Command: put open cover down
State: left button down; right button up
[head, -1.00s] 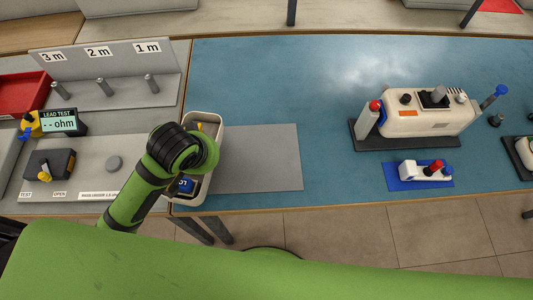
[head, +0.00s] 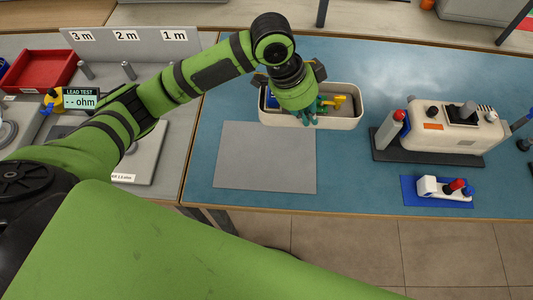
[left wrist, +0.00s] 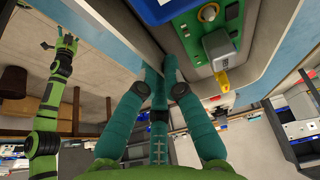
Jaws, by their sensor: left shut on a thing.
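The open cover is a cream, tray-like shell (head: 345,122) lying crosswise over the blue table, behind the grey mat (head: 265,157). A blue block (head: 272,98) and yellow and green parts (head: 340,101) show inside it. My left gripper (head: 304,118) is shut on the cover's near wall, and hides part of its inside. The left wrist view shows teal fingers (left wrist: 166,76) at the rim, with a green board (left wrist: 215,25) and yellow plug (left wrist: 222,82) inside. I cannot tell whether the cover touches the table. My right gripper (left wrist: 68,44) shows small in the left wrist view, its opening unclear.
A cream monitor (head: 455,130) stands on a dark base to the right. A small white device on a blue pad (head: 437,203) lies in front of it. A lead test display (head: 80,100) and red tray (head: 40,70) are at left. The grey mat is bare.

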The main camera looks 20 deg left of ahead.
pick_arm(q)
jog(key=s+a+f+p, duration=0.1)
jog(key=s+a+f, duration=0.1)
jog(key=s, duration=0.1)
jog(key=s+a+f+p, duration=0.1)
jog(key=s+a+f, duration=0.2)
jog(key=s+a+f+p, duration=0.1)
jog(key=s+a+f, duration=0.1)
jog(key=s, duration=0.1)
jog(key=shift+a+f, duration=0.15)
jog(key=shift+f, duration=0.1)
jog(key=shift+f+p, duration=0.35)
jog(key=shift+f, duration=1.25)
jog(key=c, duration=1.5)
grip_release()
jog(key=shift+f, duration=0.15)
jog(key=shift+o, duration=0.6)
